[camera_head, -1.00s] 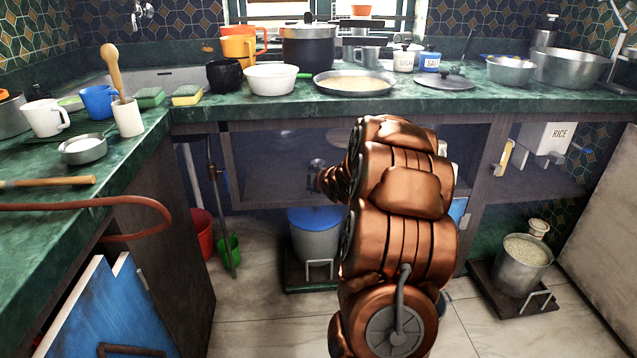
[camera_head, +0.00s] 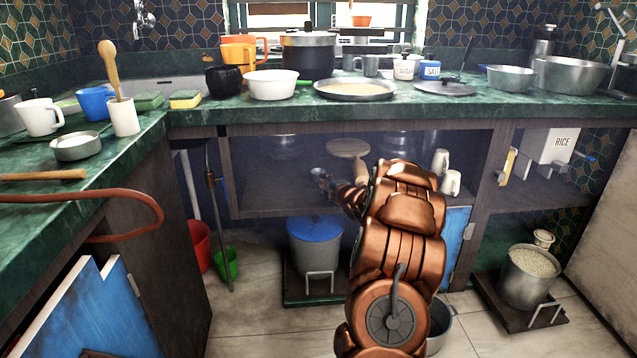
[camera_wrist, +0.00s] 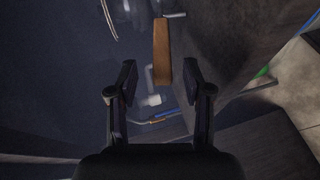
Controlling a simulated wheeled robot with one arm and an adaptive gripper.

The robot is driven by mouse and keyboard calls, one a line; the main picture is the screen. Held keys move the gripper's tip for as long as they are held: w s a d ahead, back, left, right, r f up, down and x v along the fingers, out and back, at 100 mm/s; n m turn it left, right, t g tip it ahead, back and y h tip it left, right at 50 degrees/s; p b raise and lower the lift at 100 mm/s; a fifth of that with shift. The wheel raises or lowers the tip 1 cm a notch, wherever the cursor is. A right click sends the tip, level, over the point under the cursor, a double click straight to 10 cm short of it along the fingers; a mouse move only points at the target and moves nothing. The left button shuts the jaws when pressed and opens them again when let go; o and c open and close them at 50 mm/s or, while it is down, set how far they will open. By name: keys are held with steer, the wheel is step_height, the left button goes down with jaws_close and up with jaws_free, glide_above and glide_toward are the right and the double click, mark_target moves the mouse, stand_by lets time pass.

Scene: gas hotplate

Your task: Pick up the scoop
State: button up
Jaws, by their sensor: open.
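My gripper (camera_head: 322,182) is inside the open lower cabinet in the head view, small and partly hidden by my copper arm. In the wrist view my gripper (camera_wrist: 157,88) has its two dark fingers apart with nothing held between them. A brown, wood-coloured strip (camera_wrist: 162,52) shows beyond the fingertips, apart from them; I cannot tell whether it is a handle or part of the cabinet. No thing can be clearly made out as the scoop. A yellow-handled thing (camera_head: 508,166) is at the right cabinet post, its kind unclear.
The green counter (camera_head: 200,115) above the cabinet bears pots, bowls and mugs. A blue-lidded pot (camera_head: 315,250) stands below my gripper. White mugs (camera_head: 450,183) stand on the cabinet shelf right of my arm. A pot of rice (camera_head: 525,280) is at the lower right.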

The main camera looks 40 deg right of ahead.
steer(key=shift+b+x, duration=0.4)
steer(key=shift+x, duration=1.35)
steer(key=shift+f, duration=0.1)
steer(key=shift+c, duration=0.2)
jaws_close()
